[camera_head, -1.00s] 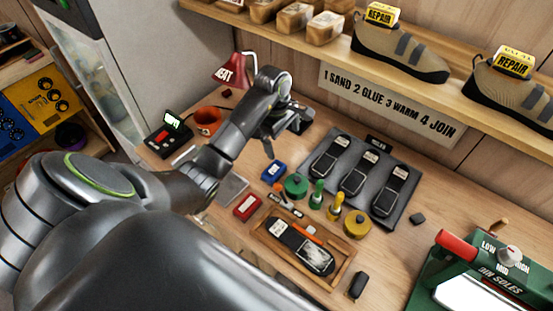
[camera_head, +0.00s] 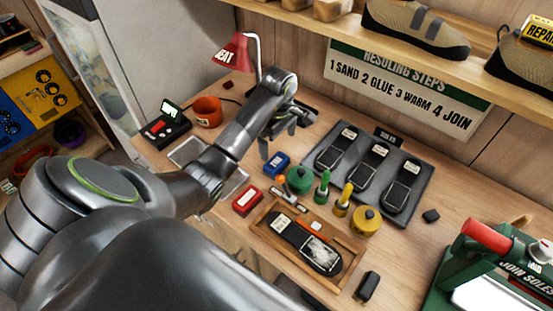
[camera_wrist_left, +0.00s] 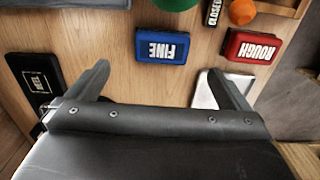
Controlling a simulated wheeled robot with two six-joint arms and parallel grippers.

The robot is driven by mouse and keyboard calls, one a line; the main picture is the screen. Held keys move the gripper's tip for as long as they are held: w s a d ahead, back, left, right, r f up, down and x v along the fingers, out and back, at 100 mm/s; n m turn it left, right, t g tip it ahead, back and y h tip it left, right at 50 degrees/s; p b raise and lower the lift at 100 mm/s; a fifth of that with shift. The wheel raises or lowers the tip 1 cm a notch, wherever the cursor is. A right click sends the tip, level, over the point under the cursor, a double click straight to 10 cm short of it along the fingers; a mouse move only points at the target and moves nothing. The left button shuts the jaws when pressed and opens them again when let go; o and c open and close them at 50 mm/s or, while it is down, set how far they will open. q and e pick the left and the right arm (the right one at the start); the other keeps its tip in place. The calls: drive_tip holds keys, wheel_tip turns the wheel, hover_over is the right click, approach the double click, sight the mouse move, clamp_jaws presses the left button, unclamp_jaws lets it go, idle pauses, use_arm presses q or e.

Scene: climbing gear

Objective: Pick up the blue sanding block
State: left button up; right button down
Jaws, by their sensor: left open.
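The blue sanding block (camera_head: 276,164) lies on the wooden bench, left of the green round tin. In the left wrist view the blue block (camera_wrist_left: 162,46), marked FINE, lies flat just beyond my fingertips, roughly centred between them. My left gripper (camera_head: 277,140) hangs over the bench just behind the block in the head view. In the wrist view my left gripper (camera_wrist_left: 159,73) is open, with nothing between its fingers. A red block (camera_head: 247,201), marked ROUGH in the wrist view (camera_wrist_left: 252,50), lies nearby. My right gripper does not show.
A green tin (camera_head: 299,180), green and yellow bottles and a yellow tin (camera_head: 366,220) stand close to the right. A grey mat (camera_head: 428,170) holds several dark soles. A wooden tray (camera_head: 352,246) lies in front. A red lamp (camera_head: 232,52) stands behind.

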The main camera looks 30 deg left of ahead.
sight(277, 161)
use_arm(q)
wheel_tip(277, 161, down, 5)
drive_tip(key=b, duration=0.3)
drive_tip(key=shift+r+b, duration=0.15)
drive_tip(key=shift+b, duration=0.2)
drive_tip(key=shift+a+f+b, duration=0.1)
drive_tip(key=shift+f+b, duration=0.35)
drive_tip(key=shift+b, duration=0.05)
wheel_tip(277, 161, down, 3)
drive_tip(key=b, duration=0.2)
drive_tip(key=shift+s+a+r+b, duration=0.15)
drive_tip(key=shift+b, duration=0.15)
drive_tip(key=shift+f+p, duration=0.4)
drive_tip(key=shift+f, duration=0.35)
drive_tip(key=c, duration=0.9)
drive_tip(key=shift+c, duration=0.2)
drive_tip(key=shift+r, duration=0.15)
